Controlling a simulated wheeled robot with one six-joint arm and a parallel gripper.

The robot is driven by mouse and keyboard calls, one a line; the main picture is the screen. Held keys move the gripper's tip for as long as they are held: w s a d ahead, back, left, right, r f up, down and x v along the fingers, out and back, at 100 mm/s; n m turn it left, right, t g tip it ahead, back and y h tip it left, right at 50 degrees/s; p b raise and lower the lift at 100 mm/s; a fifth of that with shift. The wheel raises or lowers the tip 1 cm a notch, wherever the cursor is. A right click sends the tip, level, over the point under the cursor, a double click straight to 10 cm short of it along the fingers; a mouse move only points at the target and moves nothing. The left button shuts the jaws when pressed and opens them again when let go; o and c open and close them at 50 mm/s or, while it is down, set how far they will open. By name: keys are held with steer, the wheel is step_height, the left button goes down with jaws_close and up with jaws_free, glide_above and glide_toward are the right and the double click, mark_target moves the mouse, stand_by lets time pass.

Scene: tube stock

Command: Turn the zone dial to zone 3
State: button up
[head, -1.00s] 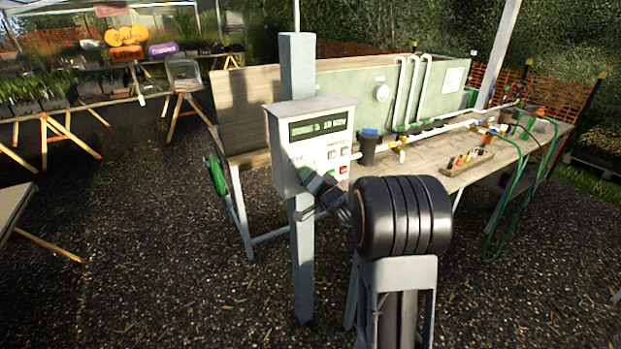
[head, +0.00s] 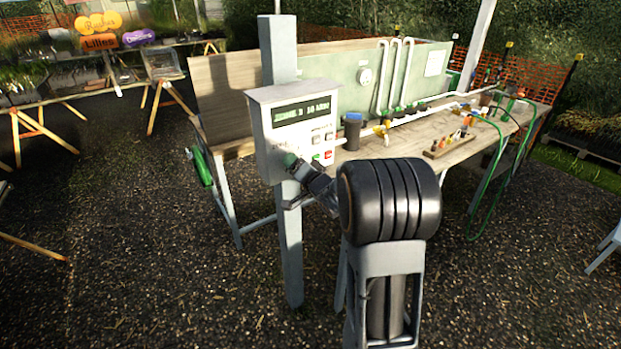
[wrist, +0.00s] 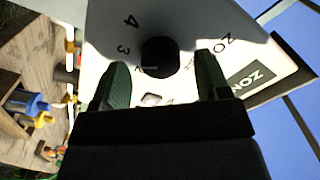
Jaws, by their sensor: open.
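The grey control box (head: 263,150) stands on a post, with a green display (head: 303,112) whose blurred text starts with a zone reading; its digit is unclear. The black round zone dial (wrist: 160,57) shows in the wrist view, with a small pale mark on its lower left edge. The figures 4 and 3 are printed left of it. My gripper (wrist: 162,66) is open, its green-padded fingers on either side of the dial; contact cannot be told. In the head view my gripper (head: 292,180) is at the box's lower front and hides the dial.
Buttons (head: 328,154), one of them red, sit right of the dial on the box. A wooden bench (head: 400,160) with pipes, a dark cup (head: 352,134) and a small tray of parts (head: 447,145) stands behind. Gravel ground in front is open.

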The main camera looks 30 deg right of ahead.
steer(key=s+d+b, duration=0.1)
steer(key=s, duration=1.1)
steer(key=shift+s+d, duration=0.15)
steer(key=shift+s, duration=0.05)
steer(key=s+d+f+n+g+h, duration=0.1)
steer(key=s+d+f+g+h, duration=0.1)
steer(key=d+f+g+h, duration=0.35)
steer(key=s+a+f+n+g, duration=0.1)
steer(key=s+f+n+g, duration=0.1)
steer(key=s+f+g, duration=0.3)
steer(key=s+a+r+n+g+y, duration=0.1)
steer(key=s+a+r+n+y, duration=0.1)
steer(key=a, duration=0.7)
steer(key=s+a+r+n+g+y, duration=0.1)
steer(key=s+a+r+n+g, duration=0.1)
steer(key=s+a, duration=0.5)
step_height(320, 180, up, 2)
steer(key=shift+a+r+n+y, duration=0.1)
steer(key=shift+a+n+y, duration=0.25)
steer(key=shift+a+n, duration=0.6)
